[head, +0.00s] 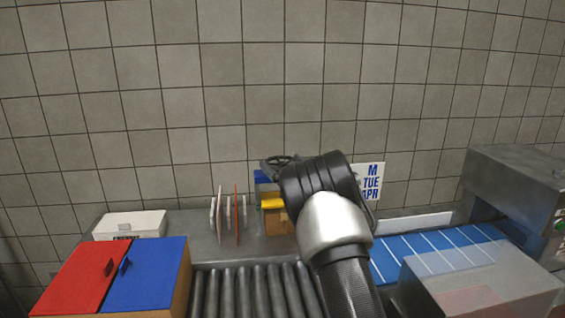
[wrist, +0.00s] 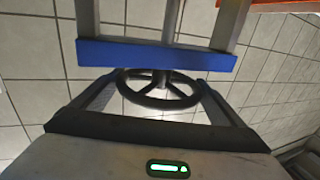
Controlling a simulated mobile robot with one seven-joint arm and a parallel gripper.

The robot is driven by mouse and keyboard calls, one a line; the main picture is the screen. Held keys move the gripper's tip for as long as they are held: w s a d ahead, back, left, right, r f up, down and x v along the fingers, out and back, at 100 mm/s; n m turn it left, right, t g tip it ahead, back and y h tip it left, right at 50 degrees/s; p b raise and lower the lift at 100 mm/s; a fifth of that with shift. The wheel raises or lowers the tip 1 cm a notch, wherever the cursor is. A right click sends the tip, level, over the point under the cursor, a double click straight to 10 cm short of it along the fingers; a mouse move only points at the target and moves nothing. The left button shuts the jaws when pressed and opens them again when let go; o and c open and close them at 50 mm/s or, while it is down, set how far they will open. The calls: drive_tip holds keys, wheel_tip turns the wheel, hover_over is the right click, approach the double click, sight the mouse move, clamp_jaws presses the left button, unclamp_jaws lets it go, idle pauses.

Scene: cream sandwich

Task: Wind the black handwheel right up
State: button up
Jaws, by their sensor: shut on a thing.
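The black handwheel (wrist: 158,103) is a spoked ring in the middle of the wrist view, below a blue crossbar (wrist: 155,54) carried between grey posts. My gripper (wrist: 158,90) has one grey finger on each side of the wheel, shut on its rim. In the head view, a dark part of the handwheel (head: 279,159) shows above a blue and yellow stand (head: 272,203). My dark wrist hides much of the stand and the gripper's fingers there. The wheel's height on its screw cannot be read clearly.
Left are red (head: 78,275) and blue (head: 147,272) lids, a white box (head: 130,225) and upright boards (head: 236,215). Rollers (head: 255,290) lie in front. Right are a blue belt (head: 430,250), a grey machine (head: 510,185) and a clear cover (head: 475,275). A calendar (head: 372,180) stands behind.

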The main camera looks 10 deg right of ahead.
drive_tip(key=shift+r+y, duration=0.1)
drive_tip(key=shift+y, duration=0.2)
drive_tip(key=o, duration=0.7)
drive_tip(key=shift+o, duration=0.2)
drive_tip(key=v, duration=1.7)
drive_tip(key=shift+b, duration=0.3)
drive_tip(key=shift+s+d, duration=0.1)
drive_tip(key=shift+d, duration=0.05)
